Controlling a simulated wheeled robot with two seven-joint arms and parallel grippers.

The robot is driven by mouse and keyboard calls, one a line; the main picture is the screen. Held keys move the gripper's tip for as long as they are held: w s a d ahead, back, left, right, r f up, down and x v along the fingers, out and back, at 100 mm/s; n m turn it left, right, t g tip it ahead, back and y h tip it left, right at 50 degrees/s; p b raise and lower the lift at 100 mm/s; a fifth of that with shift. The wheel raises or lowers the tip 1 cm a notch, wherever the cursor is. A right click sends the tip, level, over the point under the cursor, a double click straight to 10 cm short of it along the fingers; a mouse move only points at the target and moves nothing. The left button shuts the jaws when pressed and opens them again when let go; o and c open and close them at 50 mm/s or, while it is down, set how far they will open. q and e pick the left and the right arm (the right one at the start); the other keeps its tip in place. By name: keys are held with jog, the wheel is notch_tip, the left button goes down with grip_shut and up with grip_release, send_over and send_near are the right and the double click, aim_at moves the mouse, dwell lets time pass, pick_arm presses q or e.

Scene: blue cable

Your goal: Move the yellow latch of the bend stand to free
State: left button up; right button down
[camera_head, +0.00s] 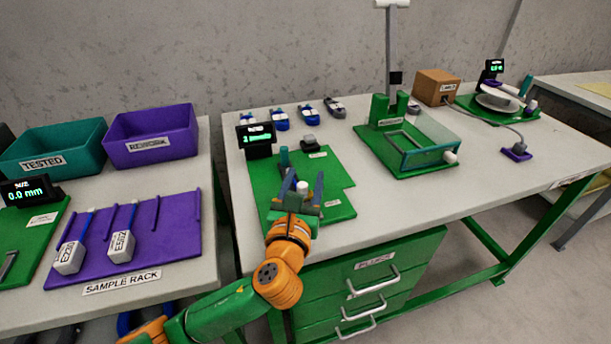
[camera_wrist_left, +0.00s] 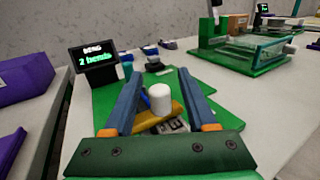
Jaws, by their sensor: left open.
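The bend stand is a green plate (camera_head: 335,168) on the middle table, with a small black display (camera_head: 256,137). The display (camera_wrist_left: 94,60) reads "2 bends" in the left wrist view. The yellow latch (camera_wrist_left: 177,109) lies low on the stand, with a white knob (camera_wrist_left: 160,97) standing up from it. The knob also shows in the head view (camera_head: 302,187). My left gripper (camera_head: 304,175) is open over the stand's near part. Its two fingers (camera_wrist_left: 160,75) are on either side of the white knob, with gaps visible. The gripper hides part of the latch and a label below it.
A teal post (camera_head: 284,157) and a dark block (camera_head: 310,141) stand on the plate. Several cable pieces (camera_head: 308,107) lie behind it. A green fixture with a clear cover (camera_head: 430,152) is at the right. A purple sample rack (camera_head: 170,232) is on the left table.

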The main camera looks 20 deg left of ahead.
pick_arm(q)
jog(key=shift+w+a, duration=0.1)
jog(key=shift+w, duration=0.45)
jog(key=shift+s, duration=0.1)
grip_shut()
dwell(0.9)
